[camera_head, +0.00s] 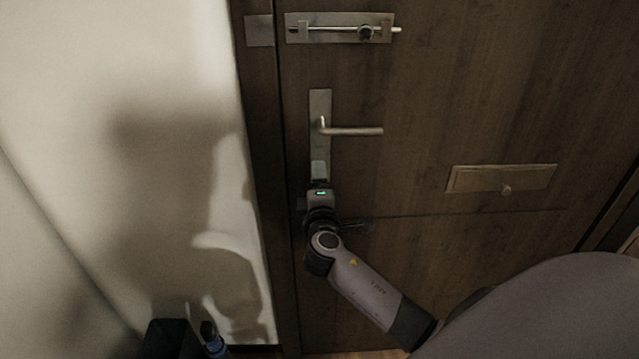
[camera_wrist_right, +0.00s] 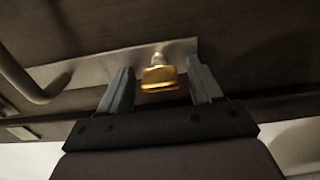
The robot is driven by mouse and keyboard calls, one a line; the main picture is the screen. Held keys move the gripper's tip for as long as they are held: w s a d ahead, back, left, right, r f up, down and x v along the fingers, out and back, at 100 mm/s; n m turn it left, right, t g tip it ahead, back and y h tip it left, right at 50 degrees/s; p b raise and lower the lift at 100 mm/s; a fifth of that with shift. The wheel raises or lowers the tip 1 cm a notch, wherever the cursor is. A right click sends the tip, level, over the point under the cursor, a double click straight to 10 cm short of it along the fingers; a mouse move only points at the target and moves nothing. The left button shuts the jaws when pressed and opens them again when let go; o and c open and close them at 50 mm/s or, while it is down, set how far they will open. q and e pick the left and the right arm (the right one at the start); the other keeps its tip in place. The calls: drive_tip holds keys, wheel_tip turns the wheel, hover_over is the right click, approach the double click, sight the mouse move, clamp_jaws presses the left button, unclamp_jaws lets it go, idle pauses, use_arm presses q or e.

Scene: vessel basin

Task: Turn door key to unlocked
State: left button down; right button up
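The dark wooden door (camera_head: 430,110) fills the right of the head view. Its lever handle (camera_head: 355,131) sits on a tall metal plate (camera_head: 319,105). My right gripper is at the lower end of this plate in the head view; its fingers are hard to make out there. In the right wrist view, my right gripper (camera_wrist_right: 158,86) is open, with one finger on each side of the brass-coloured key (camera_wrist_right: 160,77). Gaps show between the key and both fingers. The key sticks out of the plate. In the head view the key is hidden behind my gripper. My left gripper is not in view.
A sliding bolt (camera_head: 340,28) is on the door above the handle. A letter flap (camera_head: 502,178) is to the right. A pale wall (camera_head: 180,60) is at the left. A dark box (camera_head: 170,338) and a bottle (camera_head: 213,340) stand at the bottom left.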

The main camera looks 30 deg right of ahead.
drive_tip(key=shift+s+a+f, duration=0.15)
drive_tip(key=shift+s+a, duration=0.1)
drive_tip(key=shift+s, duration=0.2)
drive_tip(key=b+v, duration=0.1)
drive_tip(key=v, duration=0.5)
idle(0.4)
drive_tip(key=s+a+f+m+g+y, duration=0.2)
drive_tip(key=s+a+f+m+y, duration=0.3)
drive_tip(key=s+f, duration=0.5)
drive_tip(key=s+a+f+m+g+y, duration=0.3)
drive_tip(key=s+a+f+m+y, duration=0.1)
drive_tip(key=s+f, duration=0.6)
drive_tip(key=shift+s+a+f+m+y, duration=0.4)
drive_tip(key=shift+a+f+y, duration=0.35)
drive_tip(key=shift+y, duration=0.45)
